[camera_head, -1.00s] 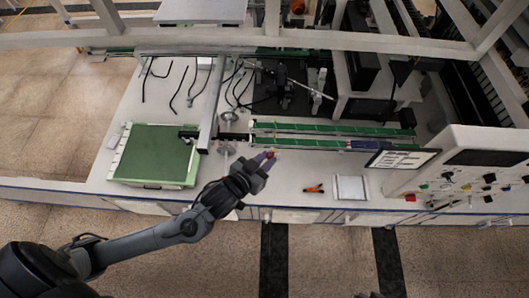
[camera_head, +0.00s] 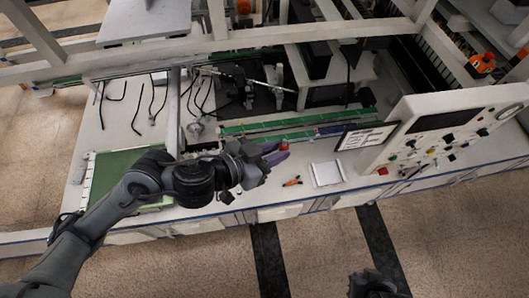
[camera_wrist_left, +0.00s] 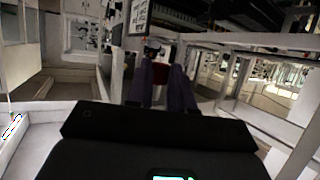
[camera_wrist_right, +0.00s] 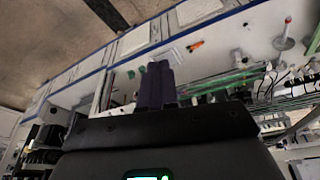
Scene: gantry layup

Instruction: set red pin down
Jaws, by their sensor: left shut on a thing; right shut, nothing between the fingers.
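The red pin (camera_head: 284,145) shows as a small red piece at the fingertips of my left gripper (camera_head: 277,153) in the head view. The gripper is shut on it, over the bench just in front of the green rails. In the left wrist view the red pin (camera_wrist_left: 160,70) sits between the two purple fingers of my left gripper (camera_wrist_left: 160,85); the fingers hide much of it. I cannot tell its height above the bench. My right gripper (camera_head: 370,284) is at the bottom of the head view, away from the bench. The right wrist view shows its fingers (camera_wrist_right: 156,84) together and empty.
Orange-handled pliers (camera_head: 292,181) and a white tray (camera_head: 327,173) lie right of the left gripper. Green rails (camera_head: 270,125) run behind it. A control panel (camera_head: 440,135) stands at the right. A green mat (camera_head: 112,172) lies left, partly behind my arm.

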